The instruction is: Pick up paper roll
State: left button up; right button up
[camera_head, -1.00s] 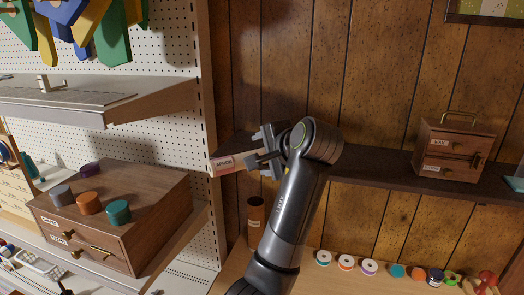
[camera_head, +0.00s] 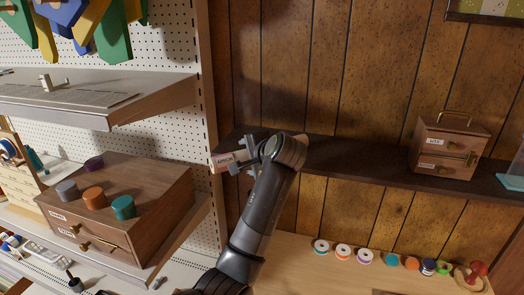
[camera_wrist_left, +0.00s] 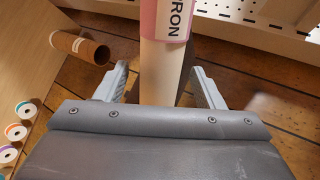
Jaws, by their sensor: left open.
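The paper roll (camera_wrist_left: 163,75) is cream with a pink band and a white label ending in "RON". In the head view its labelled end (camera_head: 223,159) reads "APRON" and sits at the left end of the dark wall shelf. My left gripper (camera_head: 243,161) is at this roll. In the left wrist view, the left gripper (camera_wrist_left: 162,82) is open, with one finger on each side of the roll. I cannot tell whether either finger touches it. My arm hides part of the roll in the head view. My right gripper is not in view.
A brown tube (camera_wrist_left: 80,47) stands left of the roll in the left wrist view. A small wooden drawer box (camera_head: 450,148) is on the dark shelf (camera_head: 345,170). Several spools line the worktop (camera_head: 330,277) below. A larger drawer box (camera_head: 150,195) stands on the left shelving.

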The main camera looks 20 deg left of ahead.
pick_arm(q)
jog(key=c, duration=1.1)
jog(key=shift+c, duration=0.2)
jog(key=shift+r, duration=0.15)
